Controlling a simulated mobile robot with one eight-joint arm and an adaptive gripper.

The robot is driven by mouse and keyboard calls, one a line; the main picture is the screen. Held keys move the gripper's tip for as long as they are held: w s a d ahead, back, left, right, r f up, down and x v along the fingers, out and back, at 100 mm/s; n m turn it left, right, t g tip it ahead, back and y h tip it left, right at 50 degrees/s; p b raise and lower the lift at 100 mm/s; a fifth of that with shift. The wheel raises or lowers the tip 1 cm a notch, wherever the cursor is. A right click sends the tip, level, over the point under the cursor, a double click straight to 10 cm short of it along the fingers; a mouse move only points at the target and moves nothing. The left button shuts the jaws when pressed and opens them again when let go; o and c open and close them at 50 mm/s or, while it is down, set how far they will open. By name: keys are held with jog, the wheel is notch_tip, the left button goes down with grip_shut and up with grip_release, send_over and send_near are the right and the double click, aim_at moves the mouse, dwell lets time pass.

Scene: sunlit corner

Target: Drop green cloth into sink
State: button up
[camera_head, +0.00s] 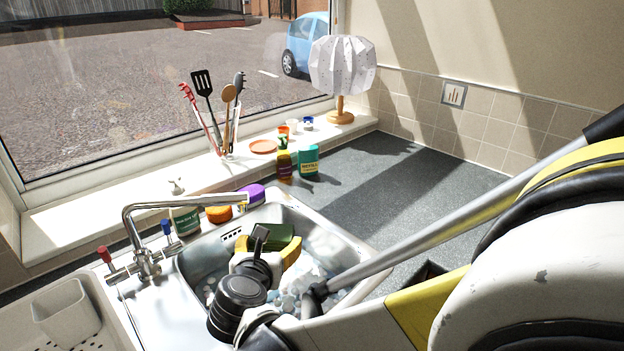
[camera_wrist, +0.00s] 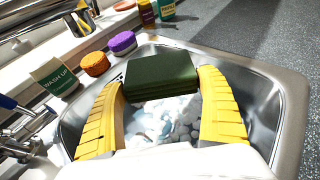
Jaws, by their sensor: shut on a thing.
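The green cloth (camera_wrist: 162,80) is a dark green folded block between the yellow fingers of my gripper (camera_wrist: 165,105) in the wrist view. The fingers are shut on its two sides. In the head view the cloth (camera_head: 278,239) shows just beyond my gripper (camera_head: 270,246), partly hidden by it. Both are over the steel sink (camera_head: 205,252), whose bowl holds white foam and bubbles. The cloth's height above the foam is hard to tell.
A tap (camera_head: 140,232) stands at the sink's left. A wash-up bottle (camera_head: 184,215), an orange sponge (camera_head: 218,214) and a purple sponge (camera_head: 252,194) line the back rim. A brown bottle (camera_head: 284,163) and a teal tub (camera_head: 308,160) stand behind.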

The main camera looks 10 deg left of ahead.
jog(key=shift+f+b, duration=0.8)
jog(key=shift+f, duration=0.65)
jog(key=o, duration=1)
jog(key=shift+r, duration=0.15)
